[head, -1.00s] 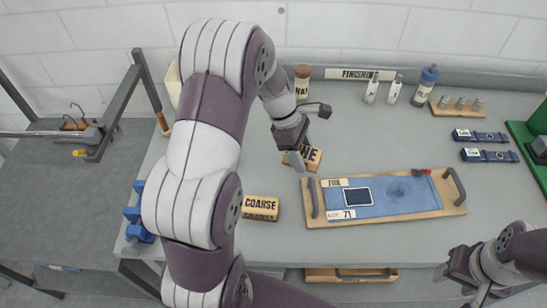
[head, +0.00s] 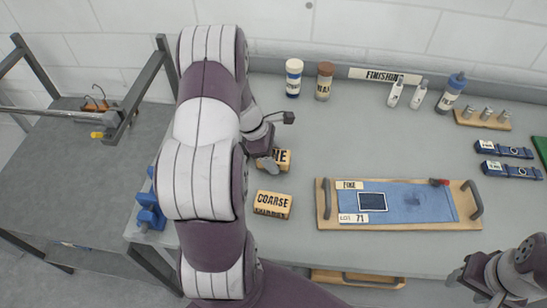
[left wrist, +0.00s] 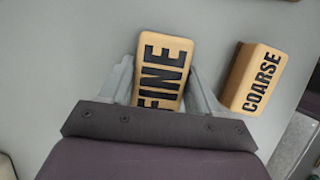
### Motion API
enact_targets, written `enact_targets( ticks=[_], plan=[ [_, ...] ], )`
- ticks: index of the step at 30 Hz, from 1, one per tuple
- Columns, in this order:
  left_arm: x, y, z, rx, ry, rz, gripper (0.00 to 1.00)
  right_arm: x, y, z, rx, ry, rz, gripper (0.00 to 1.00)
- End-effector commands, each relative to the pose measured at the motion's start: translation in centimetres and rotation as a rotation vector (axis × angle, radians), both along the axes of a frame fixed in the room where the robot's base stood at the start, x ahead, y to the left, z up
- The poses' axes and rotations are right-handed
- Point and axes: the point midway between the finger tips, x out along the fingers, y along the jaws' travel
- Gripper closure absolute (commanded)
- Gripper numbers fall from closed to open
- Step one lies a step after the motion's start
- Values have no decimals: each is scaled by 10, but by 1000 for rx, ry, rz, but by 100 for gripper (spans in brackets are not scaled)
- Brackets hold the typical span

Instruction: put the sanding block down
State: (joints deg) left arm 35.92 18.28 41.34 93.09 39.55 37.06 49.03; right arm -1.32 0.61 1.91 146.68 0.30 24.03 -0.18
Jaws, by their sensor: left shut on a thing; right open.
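The tan sanding block marked FINE (left wrist: 162,75) is between the two fingers of my left gripper (left wrist: 163,80), which is shut on it, in the left wrist view. In the head view my left gripper (head: 268,163) partly covers the FINE block (head: 283,157). It is at or just above the bench; I cannot tell whether it touches. A second tan block marked COARSE (head: 272,204) lies on the bench in front of it and also shows in the left wrist view (left wrist: 253,78). My right gripper (head: 455,278) is open and empty at the lower right.
A wooden tray (head: 325,205) with a blue panel lies right of the blocks. Two bottles, one white and blue (head: 293,78) and one brown (head: 325,81), stand behind. The grey bench between bottles and tray is clear.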

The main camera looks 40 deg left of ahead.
Motion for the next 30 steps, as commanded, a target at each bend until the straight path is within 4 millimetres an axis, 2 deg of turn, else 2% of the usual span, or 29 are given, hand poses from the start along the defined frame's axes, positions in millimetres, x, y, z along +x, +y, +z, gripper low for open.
enact_targets(
  ticks=[3, 12, 13, 15, 22, 25, 30],
  plan=[
    [0, -1, -16, -1, 2, -1, 72, 0, 0, 2, 0, 0, 0, 49],
    [0, 0, -20, 0, 0, -1, 72, 0, 0, -2, 0, 0, 0, 49],
    [0, 0, -20, 0, 0, -1, 35, 0, 0, -2, 0, 0, 0, 49],
    [0, -1, -19, 0, 0, -1, 13, 0, 0, -1, 0, 0, 0, 49],
    [0, -1, -18, 0, 0, -1, 13, 0, 0, 0, 0, 0, 0, 49],
    [0, 2, -11, 1, -2, 1, 13, 0, 0, 1, 0, 0, 0, 49],
    [-7, 16, 27, 4, -5, 1, 13, 0, 0, -2, 0, 0, 0, 49]
  ],
)
